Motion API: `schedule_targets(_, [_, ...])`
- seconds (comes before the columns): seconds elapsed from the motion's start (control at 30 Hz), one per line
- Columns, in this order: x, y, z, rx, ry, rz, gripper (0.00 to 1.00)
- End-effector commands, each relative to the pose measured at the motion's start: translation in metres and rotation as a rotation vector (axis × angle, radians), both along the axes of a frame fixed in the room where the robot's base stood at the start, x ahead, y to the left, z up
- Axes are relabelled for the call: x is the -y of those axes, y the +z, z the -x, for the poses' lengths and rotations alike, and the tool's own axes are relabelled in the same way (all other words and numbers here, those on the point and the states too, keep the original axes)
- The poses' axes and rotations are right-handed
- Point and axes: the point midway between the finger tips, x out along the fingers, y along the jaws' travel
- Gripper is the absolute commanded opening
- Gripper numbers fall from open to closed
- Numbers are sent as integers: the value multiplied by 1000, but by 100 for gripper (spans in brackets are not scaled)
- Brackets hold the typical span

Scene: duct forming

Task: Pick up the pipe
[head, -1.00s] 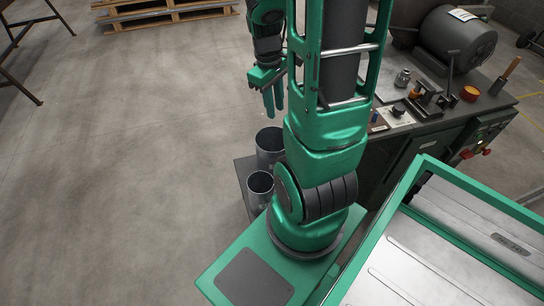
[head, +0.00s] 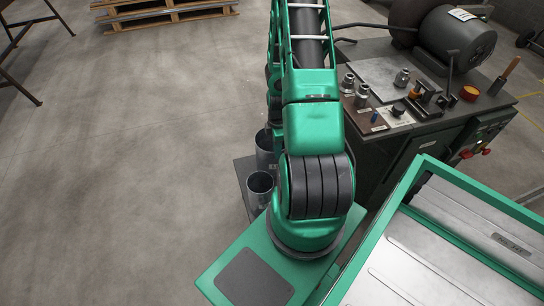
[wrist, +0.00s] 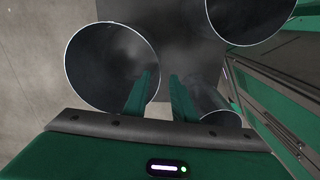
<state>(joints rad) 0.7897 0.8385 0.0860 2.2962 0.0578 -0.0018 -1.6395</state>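Several open-topped grey metal pipes stand upright. In the head view one pipe (head: 265,152) stands behind a nearer pipe (head: 260,190). In the wrist view a wide pipe (wrist: 85,70) is at the left, another pipe (wrist: 248,30) at the top right and a smaller one (wrist: 215,105) at the lower right. My gripper (wrist: 162,76) is open, with two green fingers apart. In the picture, the left pipe's right rim runs between the fingers. I cannot tell whether they touch it. In the head view my arm hides most of the gripper.
The pipes stand on a dark low platform (head: 241,170). A dark workbench (head: 395,140) with fittings and a motor is to the right. A green-framed metal tray (head: 430,245) is at the lower right.

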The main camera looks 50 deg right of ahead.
Motion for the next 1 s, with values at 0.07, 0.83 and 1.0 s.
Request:
schedule_targets(0.07, [-1, -7, 1, 0, 8, -4, 24])
schedule_targets(0.83, [0, -80, -1, -1, 8, -4, 24])
schedule_targets(1.0, [1, -100, -3, 0, 9, -4, 24])
